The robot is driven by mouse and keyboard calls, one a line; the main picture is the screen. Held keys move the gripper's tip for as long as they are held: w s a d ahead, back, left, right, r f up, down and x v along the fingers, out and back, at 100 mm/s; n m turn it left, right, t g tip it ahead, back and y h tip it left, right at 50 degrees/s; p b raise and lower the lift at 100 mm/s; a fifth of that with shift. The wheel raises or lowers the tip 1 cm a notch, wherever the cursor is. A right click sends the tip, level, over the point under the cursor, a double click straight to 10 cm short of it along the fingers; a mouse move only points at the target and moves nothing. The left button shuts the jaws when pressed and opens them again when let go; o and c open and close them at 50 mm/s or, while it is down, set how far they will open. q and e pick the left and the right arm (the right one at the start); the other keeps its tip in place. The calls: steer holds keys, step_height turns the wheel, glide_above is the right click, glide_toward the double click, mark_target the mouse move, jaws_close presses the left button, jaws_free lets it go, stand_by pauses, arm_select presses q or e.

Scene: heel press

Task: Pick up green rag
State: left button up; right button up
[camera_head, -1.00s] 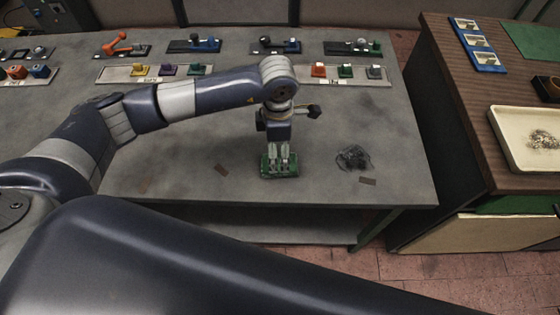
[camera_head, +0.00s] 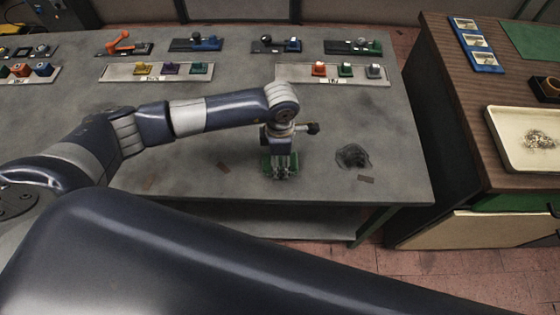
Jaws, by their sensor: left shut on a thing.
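The green rag (camera_head: 266,163) is a small dark green piece at the front middle of the grey table, partly hidden behind my left gripper. My left gripper (camera_head: 281,174) points down at it and its fingers are shut on the rag. I cannot tell whether the rag is clear of the table top. My right gripper is not in view.
A dark grey crumpled patch (camera_head: 353,156) lies right of my gripper, with small brown scraps nearby. Boards with coloured blocks (camera_head: 160,73) line the back of the table (camera_head: 400,120). A wooden bench with a cream tray (camera_head: 520,165) stands at the right.

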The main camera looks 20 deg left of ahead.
arm_select(q)
steer(key=shift+r, duration=0.1)
steer(key=shift+w+r+b, duration=0.1)
steer(key=shift+r+b, duration=0.3)
steer(key=shift+r, duration=0.15)
steer(key=shift+s+r+b, duration=0.3)
steer(key=shift+r, duration=0.2)
steer(key=shift+s+r+b, duration=0.3)
steer(key=shift+r, duration=0.2)
steer(key=s+r+b, duration=0.1)
steer(key=s+b, duration=0.3)
steer(key=s, duration=1.1)
steer(key=shift+r, duration=0.35)
steer(key=shift+d, duration=0.1)
